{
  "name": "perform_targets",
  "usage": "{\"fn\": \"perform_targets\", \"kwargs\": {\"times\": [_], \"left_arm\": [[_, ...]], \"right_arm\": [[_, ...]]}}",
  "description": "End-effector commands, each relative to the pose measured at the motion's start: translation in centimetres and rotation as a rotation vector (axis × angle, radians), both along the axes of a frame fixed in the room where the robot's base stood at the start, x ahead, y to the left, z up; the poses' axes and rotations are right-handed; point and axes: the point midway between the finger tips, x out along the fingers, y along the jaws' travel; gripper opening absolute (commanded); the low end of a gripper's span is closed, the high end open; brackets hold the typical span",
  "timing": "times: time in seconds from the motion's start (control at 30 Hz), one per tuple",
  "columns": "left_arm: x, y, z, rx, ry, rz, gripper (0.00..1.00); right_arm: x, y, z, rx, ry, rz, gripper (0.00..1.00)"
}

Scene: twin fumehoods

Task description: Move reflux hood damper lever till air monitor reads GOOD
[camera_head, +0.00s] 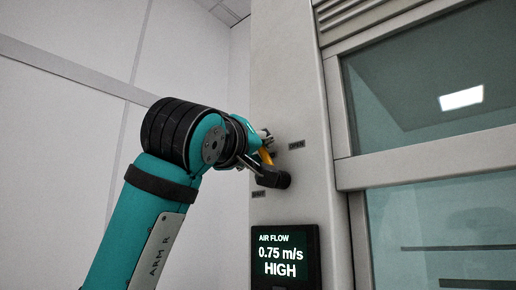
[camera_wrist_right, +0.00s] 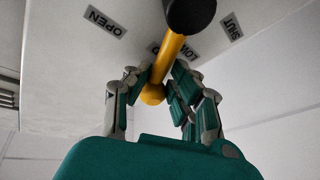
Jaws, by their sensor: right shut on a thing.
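The yellow damper lever (camera_head: 266,156) sits on the hood's pale side post, with a black round hub (camera_head: 273,179) at its lower end. The lever points up, near the OPEN label (camera_head: 296,145). My right gripper (camera_head: 264,141) is shut on the lever, partly hidden by its own wrist. In the right wrist view, the yellow lever (camera_wrist_right: 168,57) runs between the fingers of my right gripper (camera_wrist_right: 160,72). The air monitor (camera_head: 285,257) below reads AIR FLOW 0.75 m/s HIGH. My left gripper is not in view.
A SHUT label (camera_head: 258,194) is on the post below and left of the hub. A LOW label (camera_wrist_right: 188,52) is partly hidden behind the lever. The glass sash (camera_head: 430,90) is to the right. A bare pale wall (camera_head: 60,130) is to the left.

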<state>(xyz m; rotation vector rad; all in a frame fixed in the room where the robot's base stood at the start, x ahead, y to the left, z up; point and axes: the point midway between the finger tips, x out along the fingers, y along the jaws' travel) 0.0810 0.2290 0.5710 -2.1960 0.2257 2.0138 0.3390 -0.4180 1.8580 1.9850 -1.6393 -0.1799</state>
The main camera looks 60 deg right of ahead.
Motion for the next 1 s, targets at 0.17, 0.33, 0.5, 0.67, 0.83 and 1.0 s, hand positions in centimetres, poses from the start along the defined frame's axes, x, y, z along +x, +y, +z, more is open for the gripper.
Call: {"fn": "perform_targets", "kwargs": {"times": [0.17, 0.33, 0.5, 0.67, 0.83, 1.0], "left_arm": [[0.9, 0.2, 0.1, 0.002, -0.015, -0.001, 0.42], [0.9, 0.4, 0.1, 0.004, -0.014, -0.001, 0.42], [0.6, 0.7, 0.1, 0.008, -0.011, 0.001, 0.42], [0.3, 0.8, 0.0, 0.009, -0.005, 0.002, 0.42], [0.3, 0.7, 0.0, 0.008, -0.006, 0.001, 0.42], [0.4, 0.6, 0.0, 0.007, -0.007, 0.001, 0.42]], "right_arm": [[0.0, 0.2, 0.2, -0.006, -0.001, 0.001, 0.37], [0.0, 0.1, 0.1, -0.003, -0.002, 0.001, 0.52], [0.0, 0.0, 0.1, -0.002, -0.001, 0.0, 0.52], [-0.2, 0.8, -0.1, -0.002, -0.001, 0.0, 0.52], [-0.8, 3.6, -0.8, -0.004, -0.002, 0.003, 0.52], [-1.7, 7.2, -1.7, -0.004, -0.002, 0.004, 0.52]]}}
